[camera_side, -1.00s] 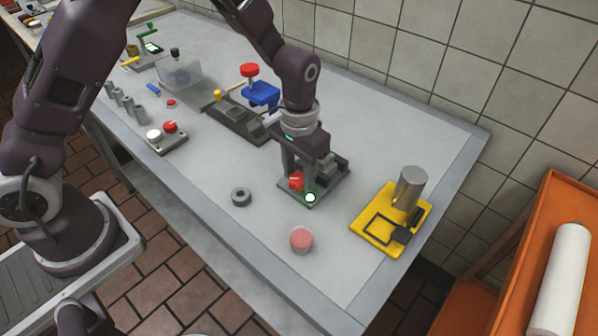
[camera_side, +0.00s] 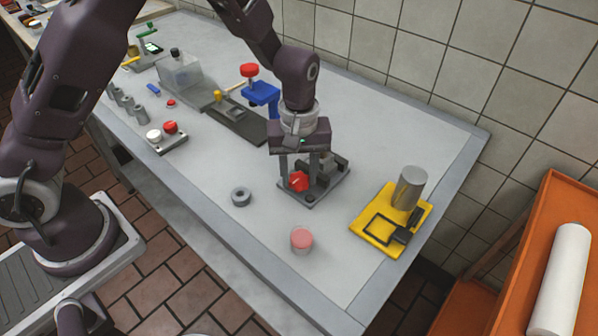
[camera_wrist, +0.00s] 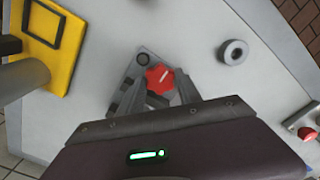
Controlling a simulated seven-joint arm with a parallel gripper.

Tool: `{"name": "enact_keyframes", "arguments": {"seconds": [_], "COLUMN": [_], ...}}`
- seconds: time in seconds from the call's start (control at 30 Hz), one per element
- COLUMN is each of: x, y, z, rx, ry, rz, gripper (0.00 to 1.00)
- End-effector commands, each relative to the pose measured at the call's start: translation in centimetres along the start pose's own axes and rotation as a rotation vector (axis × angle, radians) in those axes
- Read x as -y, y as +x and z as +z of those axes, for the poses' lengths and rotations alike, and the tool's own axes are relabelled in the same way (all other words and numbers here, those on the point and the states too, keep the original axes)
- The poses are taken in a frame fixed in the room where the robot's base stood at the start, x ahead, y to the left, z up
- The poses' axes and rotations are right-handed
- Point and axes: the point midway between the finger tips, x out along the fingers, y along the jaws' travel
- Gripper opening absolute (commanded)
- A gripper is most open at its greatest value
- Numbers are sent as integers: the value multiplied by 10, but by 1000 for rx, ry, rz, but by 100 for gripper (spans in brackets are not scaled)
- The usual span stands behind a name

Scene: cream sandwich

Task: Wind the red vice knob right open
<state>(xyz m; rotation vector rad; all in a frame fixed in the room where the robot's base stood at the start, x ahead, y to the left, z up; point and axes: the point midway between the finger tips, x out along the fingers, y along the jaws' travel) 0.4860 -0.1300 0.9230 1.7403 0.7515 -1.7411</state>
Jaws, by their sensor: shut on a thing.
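The red vice knob (camera_side: 298,181) is a lobed knob on the front of a small dark vice (camera_side: 333,180), which stands on a grey base plate. In the wrist view the knob (camera_wrist: 159,78) shows a white mark on its face. My gripper (camera_side: 301,178) points down at the vice and is shut on the knob, with a finger on either side. The wrist view shows my fingertips (camera_wrist: 165,88) at the knob. A round lamp (camera_side: 310,198) on the plate's front corner is dark. My gripper hides part of the vice jaws.
A yellow plate (camera_side: 362,242) with a metal cylinder (camera_side: 409,188) stands right of the vice. A grey ring (camera_side: 241,197) and a pink-topped puck (camera_side: 301,240) lie in front. A dark track (camera_side: 245,128) and blue stand (camera_side: 263,93) are behind left.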

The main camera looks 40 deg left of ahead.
Motion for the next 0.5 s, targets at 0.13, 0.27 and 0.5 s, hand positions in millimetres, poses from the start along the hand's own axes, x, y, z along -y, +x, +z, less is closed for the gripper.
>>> {"name": "enact_keyframes", "arguments": {"seconds": [0.13,0.27,0.5], "x": [0,0,-1], "y": [-1,-1,-1], "z": [0,0,0], "rx": [0,0,0], "ry": [-72,-118,-157], "rz": [1,1,2], "gripper": [0,0,0]}}
